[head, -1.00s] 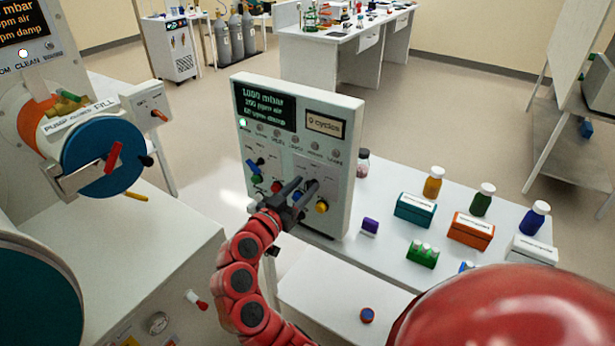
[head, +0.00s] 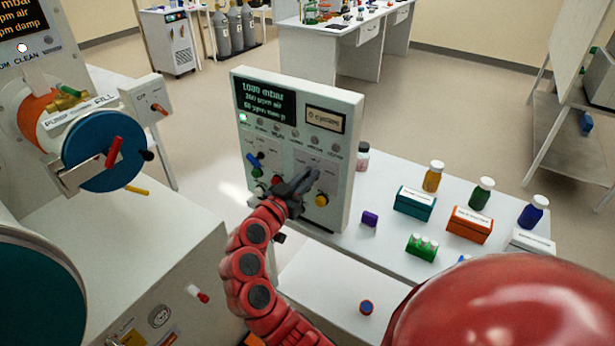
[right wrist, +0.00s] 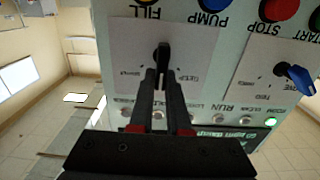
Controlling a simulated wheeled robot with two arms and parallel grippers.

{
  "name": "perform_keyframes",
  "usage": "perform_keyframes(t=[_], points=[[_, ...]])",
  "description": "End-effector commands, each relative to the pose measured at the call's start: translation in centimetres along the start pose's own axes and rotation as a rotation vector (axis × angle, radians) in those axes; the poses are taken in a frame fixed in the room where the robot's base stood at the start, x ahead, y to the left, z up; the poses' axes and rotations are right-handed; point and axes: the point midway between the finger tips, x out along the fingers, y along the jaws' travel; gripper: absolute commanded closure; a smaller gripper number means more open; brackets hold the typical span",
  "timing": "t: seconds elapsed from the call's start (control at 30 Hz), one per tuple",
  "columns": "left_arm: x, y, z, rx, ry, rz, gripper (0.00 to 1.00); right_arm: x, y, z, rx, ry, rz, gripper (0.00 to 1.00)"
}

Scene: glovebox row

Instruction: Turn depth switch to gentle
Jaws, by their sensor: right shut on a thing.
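The depth switch (right wrist: 162,55) is a small black knob on a pale plate of the control panel (head: 344,190). In the right wrist view, which shows the panel upside down, its pointer stands roughly upright in the picture between two small labels; I cannot read them surely. My right gripper (right wrist: 162,75) is shut on the knob, one finger on each side. In the head view the right gripper (head: 306,182) reaches the panel's lower right plate and hides most of the knob. My left gripper is not in view.
Near the knob are a yellow button (head: 321,200), a blue button (right wrist: 213,5), a red button (right wrist: 272,9) and a blue-handled switch (right wrist: 297,77). Boxes and bottles, including a teal box (head: 415,203), stand on the bench right of the panel. A glovebox port (head: 103,165) is at left.

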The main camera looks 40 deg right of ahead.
Motion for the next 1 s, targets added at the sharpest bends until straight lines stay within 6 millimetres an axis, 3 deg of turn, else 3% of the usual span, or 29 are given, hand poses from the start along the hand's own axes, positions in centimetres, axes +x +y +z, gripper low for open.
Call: perform_keyframes(t=[0.4,0.73,0.77,0.9,1.0], points=[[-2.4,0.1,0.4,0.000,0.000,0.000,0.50,-0.1,-0.7,0.3,-0.299,0.001,-0.001,1.00],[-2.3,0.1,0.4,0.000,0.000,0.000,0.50,0.0,-0.7,0.2,-0.325,-0.002,-0.001,1.00],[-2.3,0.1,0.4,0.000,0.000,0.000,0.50,0.0,-0.7,0.2,-0.325,-0.002,-0.001,0.80],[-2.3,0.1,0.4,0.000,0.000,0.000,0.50,0.0,-0.7,0.2,-0.324,-0.001,-0.001,0.55],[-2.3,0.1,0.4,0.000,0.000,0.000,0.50,0.0,-0.7,0.1,-0.323,-0.001,-0.001,0.55]])
